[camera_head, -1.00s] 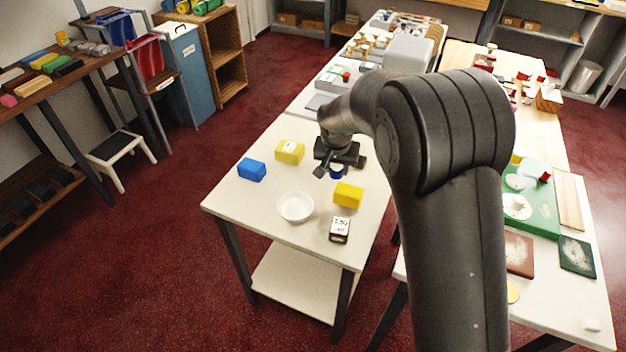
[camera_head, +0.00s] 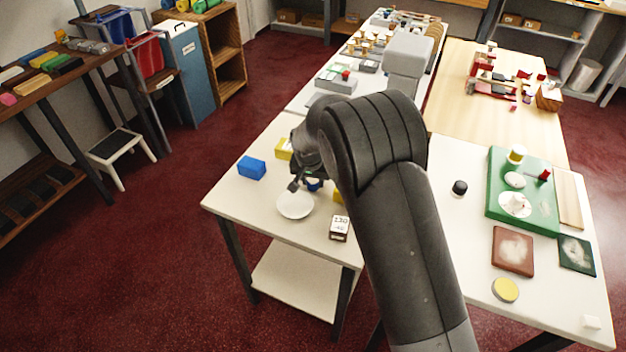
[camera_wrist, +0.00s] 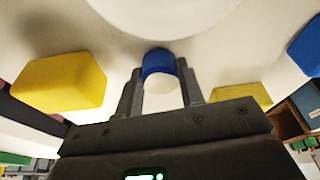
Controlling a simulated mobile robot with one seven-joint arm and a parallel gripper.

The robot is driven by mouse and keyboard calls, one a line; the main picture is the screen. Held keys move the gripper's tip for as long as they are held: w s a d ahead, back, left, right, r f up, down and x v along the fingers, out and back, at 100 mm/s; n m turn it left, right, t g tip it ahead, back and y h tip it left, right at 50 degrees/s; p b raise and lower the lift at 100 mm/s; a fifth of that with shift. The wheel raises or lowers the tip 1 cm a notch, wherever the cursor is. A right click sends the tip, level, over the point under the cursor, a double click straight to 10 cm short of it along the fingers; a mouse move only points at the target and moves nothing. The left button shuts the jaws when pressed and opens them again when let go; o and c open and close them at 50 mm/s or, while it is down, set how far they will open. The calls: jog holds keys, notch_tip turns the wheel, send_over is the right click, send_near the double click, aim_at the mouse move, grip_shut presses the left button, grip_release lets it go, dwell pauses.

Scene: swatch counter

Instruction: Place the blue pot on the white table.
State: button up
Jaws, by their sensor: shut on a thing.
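The blue pot (camera_head: 314,185) is a small round blue piece, mostly hidden behind my arm in the head view. In the wrist view the blue pot (camera_wrist: 159,63) sits between both fingertips. My gripper (camera_wrist: 160,88) is shut on it; in the head view my gripper (camera_head: 306,184) is just behind the white bowl. The white table (camera_head: 245,205) on the left lies beneath them. I cannot tell whether the pot touches its top. Another white-topped table (camera_head: 455,240) stands on the right.
The white bowl (camera_head: 295,206) is close in front of my gripper. A blue block (camera_head: 251,168), a yellow block (camera_head: 283,150), a partly hidden yellow block (camera_head: 338,196) and a labelled cube (camera_head: 339,228) surround it. The left table's front-left corner is clear.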

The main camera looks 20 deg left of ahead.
jog(key=shift+f, duration=0.1)
jog(key=o, duration=1.1)
jog(key=shift+c, duration=0.2)
jog(key=v, duration=1.2)
jog(key=shift+w+d, duration=0.1)
